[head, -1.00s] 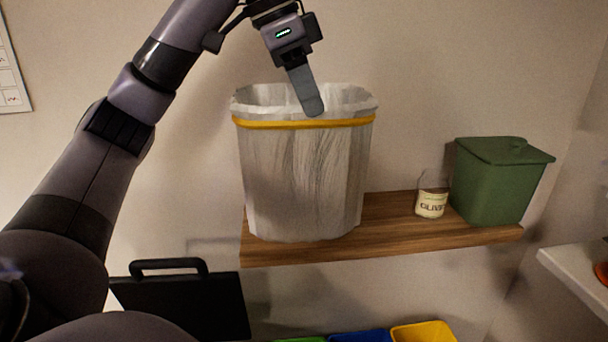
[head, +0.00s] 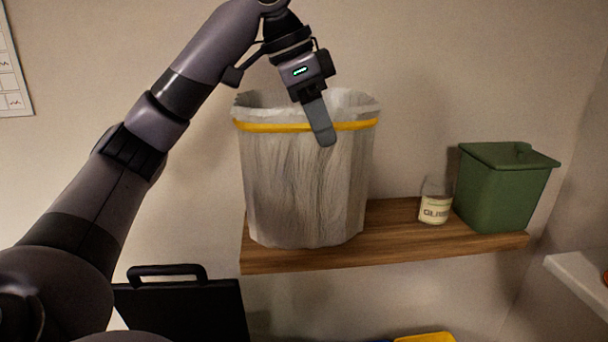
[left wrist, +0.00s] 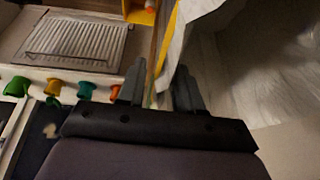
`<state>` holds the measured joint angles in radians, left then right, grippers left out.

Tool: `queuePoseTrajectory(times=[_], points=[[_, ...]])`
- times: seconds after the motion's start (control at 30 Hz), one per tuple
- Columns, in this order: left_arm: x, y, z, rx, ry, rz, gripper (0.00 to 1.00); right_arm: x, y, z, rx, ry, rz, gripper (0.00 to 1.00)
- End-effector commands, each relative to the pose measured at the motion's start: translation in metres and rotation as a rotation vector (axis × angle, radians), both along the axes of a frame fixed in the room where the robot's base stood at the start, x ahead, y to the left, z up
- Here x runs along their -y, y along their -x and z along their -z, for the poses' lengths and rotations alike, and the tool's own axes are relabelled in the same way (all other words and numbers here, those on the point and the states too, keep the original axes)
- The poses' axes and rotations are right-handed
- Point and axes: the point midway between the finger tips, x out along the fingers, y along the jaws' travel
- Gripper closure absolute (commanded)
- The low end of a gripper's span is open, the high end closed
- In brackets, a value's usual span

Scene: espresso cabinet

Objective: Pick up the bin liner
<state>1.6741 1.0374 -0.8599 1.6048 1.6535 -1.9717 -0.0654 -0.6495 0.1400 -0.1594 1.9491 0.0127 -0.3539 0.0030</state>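The bin liner (head: 305,190) is a whitish, streaky bag lining an upright bin on a wooden shelf, its top folded over the rim under a yellow band. My left gripper (head: 322,138) points down at the front rim, one finger showing in front of the liner and band. In the left wrist view, the two fingers of my left gripper (left wrist: 158,82) stand apart, with the edge of the liner (left wrist: 180,45) running between them. Whether either finger touches it I cannot tell. The other finger is hidden in the head view. My right gripper is not in view.
The wooden shelf (head: 390,232) also bears a small labelled tin (head: 434,210) and a green lidded bin (head: 505,190) at right. Below are a black handled case (head: 185,308) and a yellow container (head: 425,338). A white ledge (head: 578,283) juts in at right.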

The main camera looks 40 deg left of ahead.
Motion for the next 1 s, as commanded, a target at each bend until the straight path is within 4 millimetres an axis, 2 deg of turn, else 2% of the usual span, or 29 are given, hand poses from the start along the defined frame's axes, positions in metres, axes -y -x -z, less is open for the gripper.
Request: queuePoseTrajectory(times=[0.33, 0.43, 0.47, 1.0], points=[[-0.0001, 0.0000, 0.0013, 0.000, 0.000, 0.000, 0.65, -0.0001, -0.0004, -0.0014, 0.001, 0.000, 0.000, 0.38], [-0.0001, 0.0001, 0.0012, 0.000, 0.000, 0.000, 0.97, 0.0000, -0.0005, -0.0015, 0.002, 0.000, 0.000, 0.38], [-0.0001, 0.0000, 0.0012, 0.000, 0.000, 0.000, 1.00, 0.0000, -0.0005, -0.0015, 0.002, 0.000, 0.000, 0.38], [0.0003, 0.0001, -0.0016, 0.002, 0.000, 0.001, 1.00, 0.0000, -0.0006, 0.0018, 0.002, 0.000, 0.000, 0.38]])
